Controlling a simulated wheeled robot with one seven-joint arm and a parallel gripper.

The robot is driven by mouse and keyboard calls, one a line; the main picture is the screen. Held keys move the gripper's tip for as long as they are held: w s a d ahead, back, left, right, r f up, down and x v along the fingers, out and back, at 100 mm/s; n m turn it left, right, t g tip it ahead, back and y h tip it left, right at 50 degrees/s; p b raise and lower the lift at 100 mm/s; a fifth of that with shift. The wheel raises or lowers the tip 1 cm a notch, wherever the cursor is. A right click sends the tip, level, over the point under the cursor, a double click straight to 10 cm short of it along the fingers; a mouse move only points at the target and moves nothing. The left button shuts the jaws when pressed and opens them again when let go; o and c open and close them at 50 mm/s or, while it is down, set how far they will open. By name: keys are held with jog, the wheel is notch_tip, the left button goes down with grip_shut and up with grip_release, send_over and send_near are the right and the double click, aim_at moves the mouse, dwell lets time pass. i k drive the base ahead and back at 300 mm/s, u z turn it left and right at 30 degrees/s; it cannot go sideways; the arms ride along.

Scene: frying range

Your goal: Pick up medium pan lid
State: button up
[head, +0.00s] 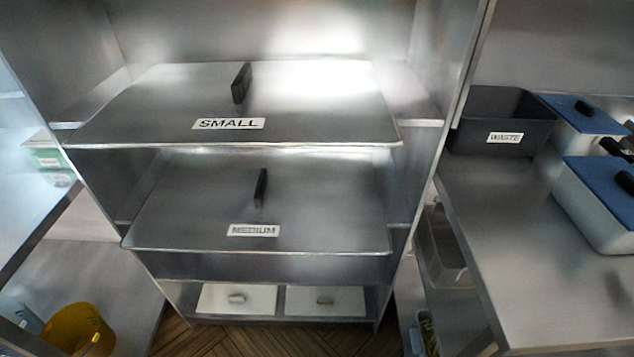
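The medium pan lid (310,220) is a flat steel sheet with a black upright handle (261,187) and a white label reading MEDIUM (253,230). It lies on the middle level of the steel rack, in the centre of the head view. The small pan lid (320,110), labelled SMALL, lies on the level above and hides the back of the medium lid. It has a similar black handle (241,83). My gripper is not in view.
Rack side walls (455,80) stand close on both sides of the lids. At right, a steel counter (520,240) holds a dark WASTE bin (490,115) and blue-lidded containers (597,190). Two light lidded boxes (325,301) sit low in the rack. A yellow bucket (78,330) is lower left.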

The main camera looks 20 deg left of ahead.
aim_at(251, 202)
jog(key=z, duration=1.4)
jog(key=k, duration=2.4)
jog(key=u, duration=2)
jog(key=i, duration=0.8)
jog(key=u, duration=0.15)
